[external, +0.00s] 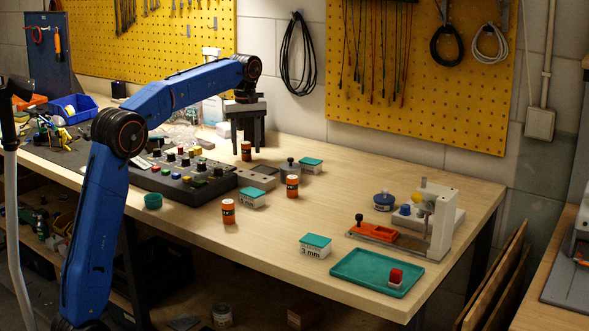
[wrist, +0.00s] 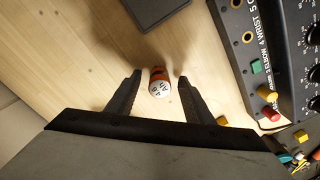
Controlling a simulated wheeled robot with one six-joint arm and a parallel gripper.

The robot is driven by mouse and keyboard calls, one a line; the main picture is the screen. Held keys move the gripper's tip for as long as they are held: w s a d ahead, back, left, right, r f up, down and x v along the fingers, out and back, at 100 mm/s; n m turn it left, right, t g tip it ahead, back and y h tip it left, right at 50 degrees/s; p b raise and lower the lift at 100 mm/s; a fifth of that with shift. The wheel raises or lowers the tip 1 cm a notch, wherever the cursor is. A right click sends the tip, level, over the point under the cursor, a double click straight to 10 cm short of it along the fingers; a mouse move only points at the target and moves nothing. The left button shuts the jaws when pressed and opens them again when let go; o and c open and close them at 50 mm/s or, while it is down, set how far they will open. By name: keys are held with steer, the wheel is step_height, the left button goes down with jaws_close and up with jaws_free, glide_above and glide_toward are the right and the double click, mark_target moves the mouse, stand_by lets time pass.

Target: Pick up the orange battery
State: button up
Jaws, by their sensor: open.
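My gripper (external: 247,147) points down over the bench, open, with its fingers apart. An orange battery (external: 246,152) with a white label stands at the fingertips. In the wrist view this orange battery (wrist: 160,75) lies between the two open fingertips, with a visible gap on each side. Two more orange cylinders of the same look stand on the bench: one (external: 292,187) to the right and one (external: 228,212) nearer the front. Which of them the task means cannot be told from the pictures.
A dark control panel (external: 180,180) with coloured knobs lies left of my gripper; its edge shows in the wrist view (wrist: 262,50). Grey blocks (external: 256,177) and teal-lidded boxes (external: 252,196) stand near. A teal tray (external: 350,268) lies front right. Wood between them is clear.

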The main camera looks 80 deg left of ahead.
steer(key=shift+f, duration=0.85)
jaws_close()
steer(key=shift+r, duration=0.1)
